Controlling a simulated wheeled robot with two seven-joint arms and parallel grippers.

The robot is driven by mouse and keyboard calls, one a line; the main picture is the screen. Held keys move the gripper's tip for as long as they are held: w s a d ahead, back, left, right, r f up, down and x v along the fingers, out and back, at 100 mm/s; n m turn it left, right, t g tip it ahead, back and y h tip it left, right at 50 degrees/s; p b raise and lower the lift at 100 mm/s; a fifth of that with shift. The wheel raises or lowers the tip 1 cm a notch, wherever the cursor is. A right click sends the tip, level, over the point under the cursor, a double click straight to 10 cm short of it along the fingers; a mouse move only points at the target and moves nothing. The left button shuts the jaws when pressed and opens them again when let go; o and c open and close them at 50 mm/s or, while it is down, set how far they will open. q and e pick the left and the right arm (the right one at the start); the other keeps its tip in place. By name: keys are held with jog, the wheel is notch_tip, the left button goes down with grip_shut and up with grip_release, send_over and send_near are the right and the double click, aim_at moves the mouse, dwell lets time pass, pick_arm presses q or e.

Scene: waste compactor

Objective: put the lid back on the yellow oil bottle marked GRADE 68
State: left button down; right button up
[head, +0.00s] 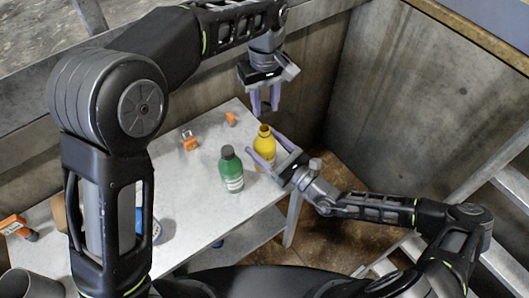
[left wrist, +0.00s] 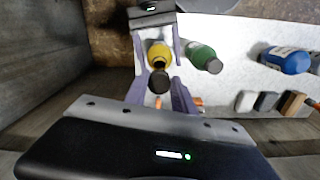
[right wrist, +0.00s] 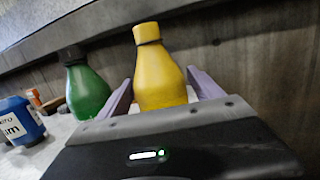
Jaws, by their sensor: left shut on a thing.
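The yellow bottle (head: 264,147) stands upright near the right end of the table, its neck uncapped. It also shows in the left wrist view (left wrist: 159,53) and the right wrist view (right wrist: 160,78). Its GRADE 68 marking is not readable. My right gripper (head: 262,142) has its fingers on either side of the bottle, with narrow gaps showing in the left wrist view. My left gripper (head: 265,105) points down above the bottle, apart from it. It is shut on the dark lid (left wrist: 160,81), which is hard to make out in the head view.
A green bottle (head: 231,172) with a dark cap stands just left of the yellow one. Orange items (head: 189,141) lie farther back on the table (head: 190,205). A blue bottle (left wrist: 287,60) stands farther along. Concrete walls rise behind and to the right.

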grip_shut()
dwell(0.7)
